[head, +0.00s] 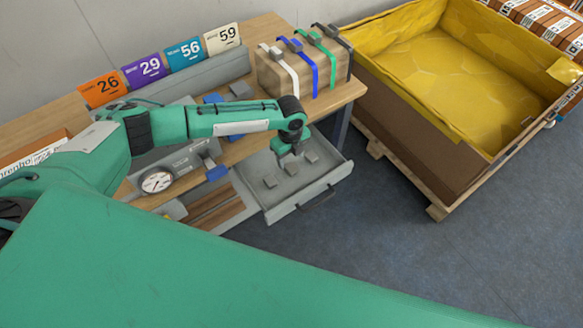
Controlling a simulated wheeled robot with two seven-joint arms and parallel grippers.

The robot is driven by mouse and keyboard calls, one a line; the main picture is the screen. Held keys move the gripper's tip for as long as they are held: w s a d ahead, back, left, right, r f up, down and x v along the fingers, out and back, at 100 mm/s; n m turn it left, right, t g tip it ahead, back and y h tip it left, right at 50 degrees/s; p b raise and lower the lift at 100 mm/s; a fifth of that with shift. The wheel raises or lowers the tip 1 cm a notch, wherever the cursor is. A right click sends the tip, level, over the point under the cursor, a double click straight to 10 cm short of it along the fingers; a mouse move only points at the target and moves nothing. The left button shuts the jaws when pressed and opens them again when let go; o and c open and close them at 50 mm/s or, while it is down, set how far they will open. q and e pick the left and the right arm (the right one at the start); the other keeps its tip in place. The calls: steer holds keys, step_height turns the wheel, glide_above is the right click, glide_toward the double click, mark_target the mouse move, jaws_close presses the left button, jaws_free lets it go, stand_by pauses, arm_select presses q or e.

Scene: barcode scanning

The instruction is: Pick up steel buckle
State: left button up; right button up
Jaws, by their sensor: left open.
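An open grey drawer (322,181) under the workbench holds several small grey steel buckles. One buckle (270,181) lies at the left, one (291,169) in the middle and one (311,156) at the right. My left gripper (287,157) is open and points down over the back part of the drawer, just behind the middle buckle. It looks empty. Whether it touches anything is too small to tell. The gripper and wrist hide part of the drawer's back. My right gripper is out of view.
Strapped boxes (270,80) with white, blue, green and black bands stand on the workbench (347,92). A grey device with a dial (157,180) stands at its front. A large yellow-lined crate (412,135) stands right of the drawer, with floor between.

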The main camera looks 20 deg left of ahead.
mark_target(290, 166)
arm_select(q)
step_height(290, 166, down, 4)
steer(key=shift+s+f+p, duration=0.1)
steer(key=shift+s+p, duration=0.05)
steer(key=shift+p, duration=0.25)
steer(key=c, duration=1.1)
steer(key=shift+o, duration=0.2)
